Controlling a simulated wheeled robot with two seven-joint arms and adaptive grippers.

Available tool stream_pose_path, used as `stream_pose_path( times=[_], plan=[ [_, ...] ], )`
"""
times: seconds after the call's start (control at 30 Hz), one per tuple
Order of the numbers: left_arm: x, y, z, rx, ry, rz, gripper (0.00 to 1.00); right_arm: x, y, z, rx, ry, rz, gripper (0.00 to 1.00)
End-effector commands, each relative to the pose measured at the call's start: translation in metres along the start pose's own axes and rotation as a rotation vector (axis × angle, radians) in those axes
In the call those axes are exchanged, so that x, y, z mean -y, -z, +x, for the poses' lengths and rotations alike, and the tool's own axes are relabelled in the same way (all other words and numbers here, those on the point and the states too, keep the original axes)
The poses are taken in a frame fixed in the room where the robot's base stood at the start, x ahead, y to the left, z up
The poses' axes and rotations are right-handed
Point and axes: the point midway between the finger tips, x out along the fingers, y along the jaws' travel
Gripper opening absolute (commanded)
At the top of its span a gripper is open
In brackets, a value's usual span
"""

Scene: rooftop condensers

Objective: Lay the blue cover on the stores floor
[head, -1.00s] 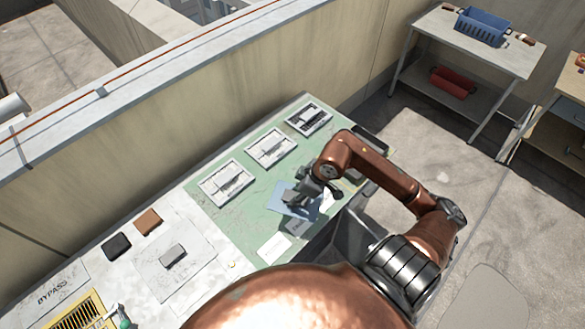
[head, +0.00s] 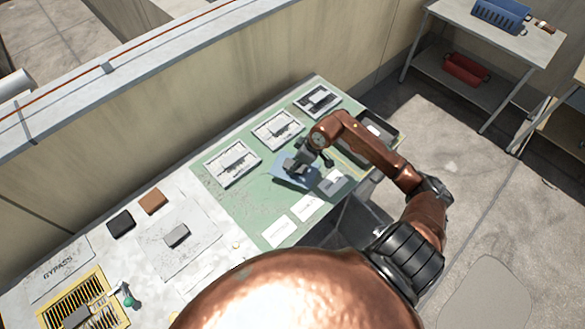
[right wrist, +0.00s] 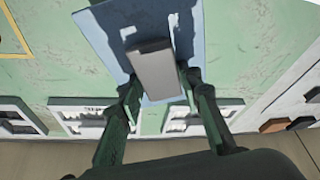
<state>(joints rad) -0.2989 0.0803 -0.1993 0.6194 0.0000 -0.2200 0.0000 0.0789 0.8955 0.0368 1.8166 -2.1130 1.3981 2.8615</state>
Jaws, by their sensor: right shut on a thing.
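The blue cover (head: 283,170) is a flat plate with a grey block handle on top, over the green part of the bench (head: 232,205). My right gripper (head: 297,164) is shut on the handle. In the right wrist view the grey handle (right wrist: 155,72) sits between the fingers, with the blue plate (right wrist: 105,35) under it. I cannot tell whether the plate touches the green surface. Nothing in view is plainly marked as the stores floor. My left gripper is not in view.
Several white-framed panels (head: 232,164) line the far side of the green area. White labels (head: 278,231) lie at its near edge. A black block (head: 121,223) and a brown block (head: 152,201) lie left. A parapet runs behind. A shelf table (head: 520,40) with bins stands right.

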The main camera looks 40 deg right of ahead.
Motion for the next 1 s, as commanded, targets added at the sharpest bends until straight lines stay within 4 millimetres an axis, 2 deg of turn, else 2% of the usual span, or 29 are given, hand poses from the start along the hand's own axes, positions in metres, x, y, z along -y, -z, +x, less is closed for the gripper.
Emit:
stream_pose_path(
  times=[0.27, 0.47, 0.83, 0.87, 1.0],
  plan=[
    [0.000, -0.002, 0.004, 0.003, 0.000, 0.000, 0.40, -0.009, 0.004, 0.019, -0.002, 0.000, 0.001, 0.04],
    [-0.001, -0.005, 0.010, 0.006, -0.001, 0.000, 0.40, -0.008, -0.008, 0.045, 0.000, 0.000, 0.001, 0.04],
    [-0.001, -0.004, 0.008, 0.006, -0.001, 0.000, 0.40, -0.009, -0.009, 0.048, -0.001, -0.001, 0.000, 0.04],
    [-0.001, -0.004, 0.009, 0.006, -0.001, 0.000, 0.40, -0.009, -0.009, 0.048, 0.000, -0.001, -0.001, 0.34],
    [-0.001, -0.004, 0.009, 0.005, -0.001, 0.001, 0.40, -0.009, -0.009, 0.048, 0.000, -0.001, -0.001, 0.44]
  ],
)
